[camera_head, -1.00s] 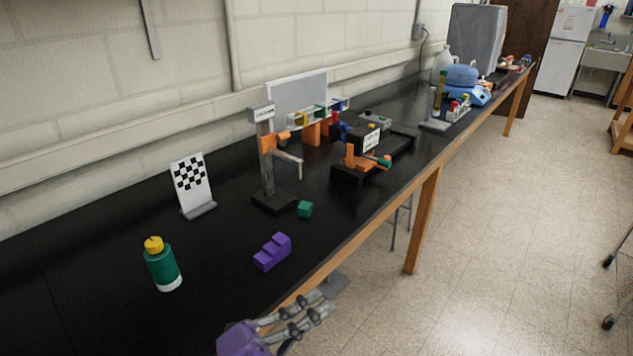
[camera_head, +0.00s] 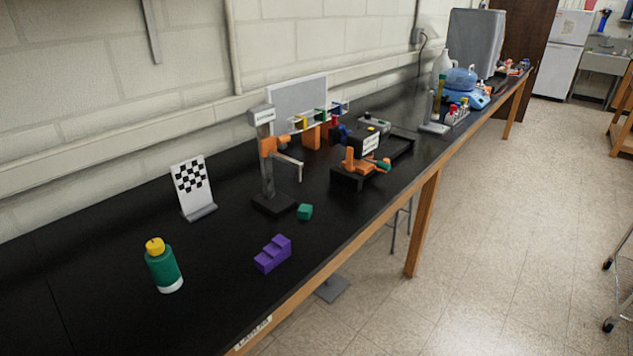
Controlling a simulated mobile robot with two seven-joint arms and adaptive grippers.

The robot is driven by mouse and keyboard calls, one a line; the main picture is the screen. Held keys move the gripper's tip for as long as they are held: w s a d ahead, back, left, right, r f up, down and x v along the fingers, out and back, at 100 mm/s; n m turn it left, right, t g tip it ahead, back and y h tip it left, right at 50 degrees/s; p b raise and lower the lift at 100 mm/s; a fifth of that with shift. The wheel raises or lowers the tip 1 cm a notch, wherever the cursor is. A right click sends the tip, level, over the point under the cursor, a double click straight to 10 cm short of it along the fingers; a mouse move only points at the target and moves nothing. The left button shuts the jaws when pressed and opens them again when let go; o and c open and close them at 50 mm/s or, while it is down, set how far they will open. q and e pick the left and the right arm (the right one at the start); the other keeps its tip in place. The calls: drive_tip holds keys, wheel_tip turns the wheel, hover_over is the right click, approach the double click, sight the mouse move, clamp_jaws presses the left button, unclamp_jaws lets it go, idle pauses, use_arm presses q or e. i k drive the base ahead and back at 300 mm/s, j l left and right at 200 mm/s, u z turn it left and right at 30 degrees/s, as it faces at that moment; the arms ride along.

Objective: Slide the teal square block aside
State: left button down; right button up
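The teal square block (camera_head: 305,212) is a small cube on the black bench top. It sits just right of the black base of a grey and orange stand (camera_head: 268,170), close to that base; I cannot tell whether they touch. The block lies a little in from the bench's front edge. Neither of my grippers is in the head view now.
A purple stepped block (camera_head: 273,254) lies nearer me, and a green bottle with a yellow cap (camera_head: 163,266) stands at the left. A checkered board (camera_head: 192,186) stands behind. An orange and black fixture (camera_head: 360,165) is to the right. Bench top between bottle and purple block is clear.

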sight(305, 212)
drive_tip(key=l+u, duration=0.1)
drive_tip(key=u, duration=0.65)
drive_tip(key=l+u, duration=0.35)
drive_tip(key=l, duration=0.15)
drive_tip(key=l+u, duration=0.4)
drive_tip(key=l, duration=0.6)
drive_tip(key=k+l+u, duration=0.1)
drive_tip(key=l, duration=0.35)
drive_tip(key=k+l, duration=0.1)
drive_tip(key=l, duration=0.35)
drive_tip(key=u, duration=0.05)
